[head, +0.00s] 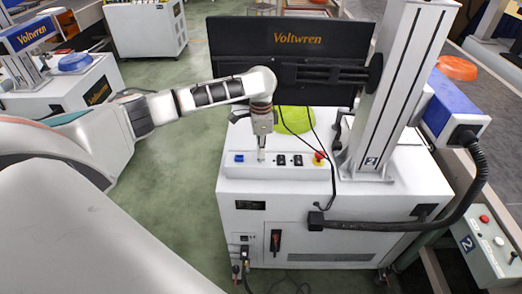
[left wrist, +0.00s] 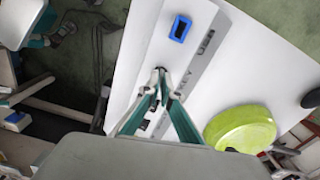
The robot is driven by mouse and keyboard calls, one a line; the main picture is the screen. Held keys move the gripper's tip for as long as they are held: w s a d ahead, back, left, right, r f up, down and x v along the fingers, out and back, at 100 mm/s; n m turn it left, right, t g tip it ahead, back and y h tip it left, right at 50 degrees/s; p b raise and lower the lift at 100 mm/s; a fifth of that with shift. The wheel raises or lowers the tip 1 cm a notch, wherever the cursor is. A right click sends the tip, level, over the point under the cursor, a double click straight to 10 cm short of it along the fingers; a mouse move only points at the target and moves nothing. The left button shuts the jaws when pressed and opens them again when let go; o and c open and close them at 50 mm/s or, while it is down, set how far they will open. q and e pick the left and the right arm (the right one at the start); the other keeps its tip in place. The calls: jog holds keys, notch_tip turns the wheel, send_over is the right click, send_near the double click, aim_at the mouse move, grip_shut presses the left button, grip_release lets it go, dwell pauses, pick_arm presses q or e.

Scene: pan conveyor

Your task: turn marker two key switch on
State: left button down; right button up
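The cart marked "2" (head: 370,162) has a white sloped panel on top. On the panel, a blue switch (head: 239,158) is at left, two black switches (head: 289,160) are right of the middle, and a red stop button (head: 319,157) is at right. My left gripper (head: 262,155) points down at the panel between the blue and black switches. My right gripper is out of view.
A yellow-green pan (head: 296,120) lies behind the panel, under a black Voltwren screen (head: 290,48). The thick white column (head: 393,80) stands at right. A cable hangs in front of the screen. A grey box with buttons, also marked "2" (head: 484,246), is at far right.

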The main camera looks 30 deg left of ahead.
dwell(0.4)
pick_arm(q)
jog(key=c, duration=2.3)
grip_release()
jog(key=shift+r, duration=0.15)
notch_tip(320, 180, up, 12)
